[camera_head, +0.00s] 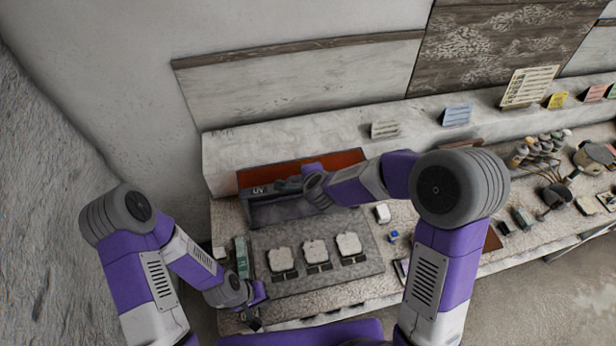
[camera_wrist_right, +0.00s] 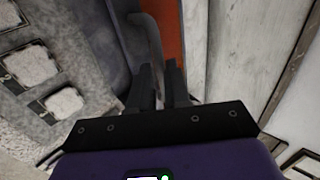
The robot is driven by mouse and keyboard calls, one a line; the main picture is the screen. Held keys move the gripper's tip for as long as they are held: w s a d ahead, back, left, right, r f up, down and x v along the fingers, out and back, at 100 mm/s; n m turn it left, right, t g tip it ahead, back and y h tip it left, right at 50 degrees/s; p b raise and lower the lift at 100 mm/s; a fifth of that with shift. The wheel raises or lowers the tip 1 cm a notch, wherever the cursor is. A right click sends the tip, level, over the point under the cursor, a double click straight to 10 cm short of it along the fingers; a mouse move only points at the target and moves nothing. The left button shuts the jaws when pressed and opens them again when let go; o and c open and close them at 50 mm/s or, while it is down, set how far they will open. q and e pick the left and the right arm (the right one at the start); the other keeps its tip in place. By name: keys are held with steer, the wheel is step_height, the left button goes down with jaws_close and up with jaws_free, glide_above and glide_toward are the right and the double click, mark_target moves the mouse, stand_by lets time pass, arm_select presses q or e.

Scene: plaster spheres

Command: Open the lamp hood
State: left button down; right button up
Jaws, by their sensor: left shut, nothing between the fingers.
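The lamp hood (camera_head: 275,212) is a dark blue-grey box marked UV, at the back of the bench in the head view. It also shows in the right wrist view (camera_wrist_right: 118,30), with a grey curved handle (camera_wrist_right: 150,38). My right gripper (camera_head: 290,185) is at the hood's upper front. In the wrist view its two dark fingers (camera_wrist_right: 160,72) stand a little apart, with the handle's end between or just behind them; contact is unclear. My left gripper (camera_head: 254,320) is shut and empty near the bench's front left edge. My right arm covers the hood's right part.
An orange-red panel (camera_head: 343,160) stands behind the hood. Several white plaster pieces on dark holders, including one in the middle (camera_head: 316,251), stand on a grey mat (camera_head: 375,283) before it. A small blue block (camera_head: 393,236) lies to the right. Bottles and tools crowd the far right.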

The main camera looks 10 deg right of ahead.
steer(key=shift+o, duration=0.3)
steer(key=shift+s, duration=0.15)
steer(key=shift+r, duration=0.1)
steer(key=v, duration=0.7)
steer(key=shift+s+r+p, duration=0.2)
steer(key=shift+p, duration=0.25)
steer(key=shift+d, duration=0.1)
